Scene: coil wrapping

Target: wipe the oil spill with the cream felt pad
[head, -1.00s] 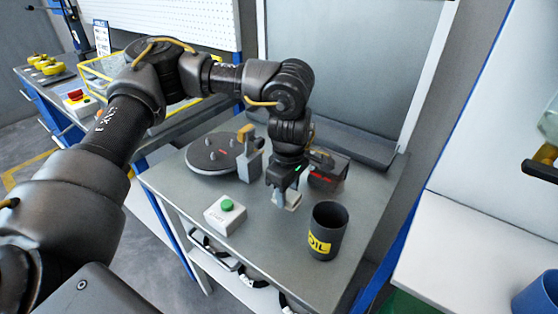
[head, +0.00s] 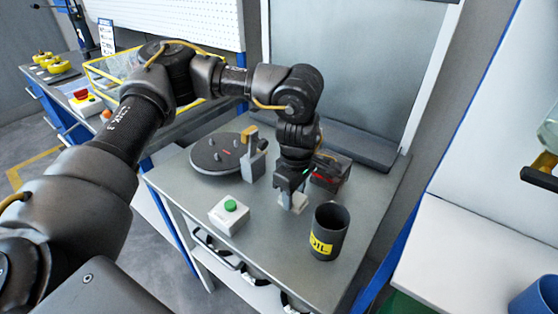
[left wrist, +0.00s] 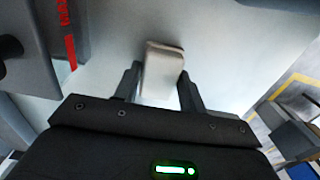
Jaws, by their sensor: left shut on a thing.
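My left gripper (head: 292,201) is low over the grey metal table (head: 275,255), just left of and behind the oil cup. It is shut on the cream felt pad (head: 299,203), a small pale block. In the left wrist view the pad (left wrist: 163,72) sits between the two dark fingers and sticks out past them, over the tabletop. I cannot tell whether the pad touches the table. I cannot make out an oil spill; the gripper and arm hide part of the table. My right gripper is not in view.
A dark cup with a yellow oil label (head: 328,232) stands close to the gripper. A white box with a green button (head: 229,214) is at the front left. A round dark plate with pegs (head: 217,156) and a dark box (head: 331,172) are behind.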

